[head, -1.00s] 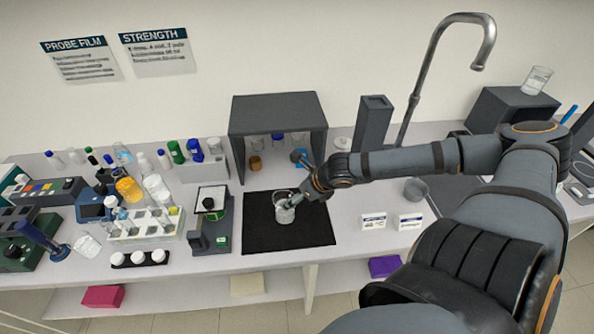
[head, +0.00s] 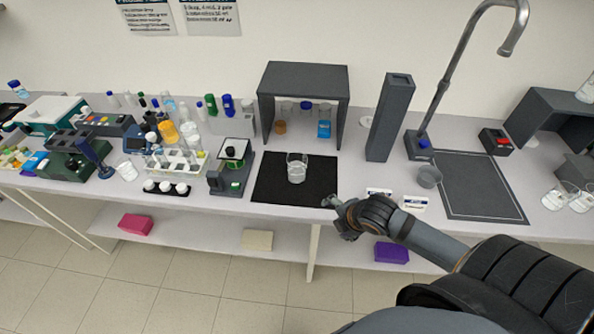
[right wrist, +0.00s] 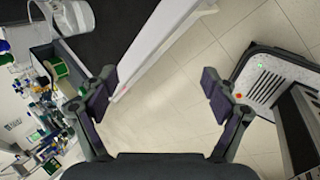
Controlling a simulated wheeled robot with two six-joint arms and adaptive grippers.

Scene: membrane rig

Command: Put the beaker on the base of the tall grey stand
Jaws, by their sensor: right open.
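The clear glass beaker (head: 297,170) stands upright on the black mat (head: 270,190) in the middle of the bench. In the right wrist view the beaker (right wrist: 76,16) shows at the upper left on the dark mat. A tall grey box-like column (head: 388,120) stands to the right of the mat; I cannot tell whether it has a separate base. A tall metal pipe with a hooked top (head: 448,82) rises from a dark block behind a dark plate. My right gripper (head: 332,203) is open and empty at the bench's front edge, apart from the beaker. My left gripper is not in view.
A dark open-fronted shelter (head: 303,76) stands behind the mat. A balance-like device (head: 231,170) and a tube rack (head: 175,163) are left. Two small white cards (head: 413,202), a grey cup (head: 428,178) and a dark outlined plate (head: 480,187) are right. More glassware (head: 556,197) stands far right.

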